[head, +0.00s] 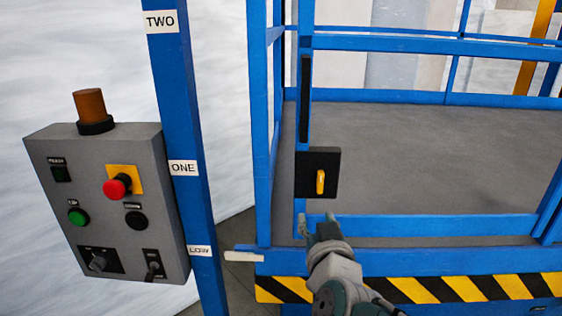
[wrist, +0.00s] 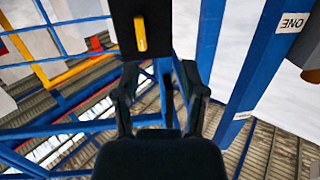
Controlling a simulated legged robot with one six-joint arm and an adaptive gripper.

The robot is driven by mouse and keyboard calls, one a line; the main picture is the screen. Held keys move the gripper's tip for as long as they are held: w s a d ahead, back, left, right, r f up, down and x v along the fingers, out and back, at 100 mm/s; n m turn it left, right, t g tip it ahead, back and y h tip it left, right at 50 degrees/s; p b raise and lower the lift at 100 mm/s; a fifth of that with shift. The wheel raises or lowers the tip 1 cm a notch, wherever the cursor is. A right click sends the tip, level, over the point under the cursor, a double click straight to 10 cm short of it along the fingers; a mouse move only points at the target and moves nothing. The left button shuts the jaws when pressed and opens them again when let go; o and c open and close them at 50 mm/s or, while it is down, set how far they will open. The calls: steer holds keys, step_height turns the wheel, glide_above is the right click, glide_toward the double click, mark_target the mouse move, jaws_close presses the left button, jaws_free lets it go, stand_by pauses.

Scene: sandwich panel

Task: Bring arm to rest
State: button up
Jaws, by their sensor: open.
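My gripper (head: 318,222) is in the lower middle of the head view, in front of the blue lift frame. Its two fingers are spread apart, and I see nothing between them that they hold. In the wrist view my gripper (wrist: 160,82) also shows open, with blue rails visible between and beyond the fingers. A black plate with a yellow handle (head: 320,182) is mounted on the blue post just above my gripper. The yellow handle (wrist: 140,32) stands upright in the picture at the top of the wrist view, apart from the fingers.
A grey control box (head: 100,205) with red and green buttons and an orange lamp (head: 90,106) is at the left. A blue post (head: 178,130) labelled TWO, ONE and LOW stands beside it. Blue rails surround a grey platform (head: 420,160) with a striped front edge (head: 440,288).

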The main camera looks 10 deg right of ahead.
steer(key=s+d+f+g, duration=0.1)
steer(key=s+f+g, duration=0.3)
steer(key=s, duration=0.3)
steer(key=s+d+f+g, duration=0.2)
steer(key=s+f+g, duration=0.3)
steer(key=s+g, duration=0.2)
steer(key=shift+s+d+n+y, duration=0.3)
steer(key=shift+s, duration=0.35)
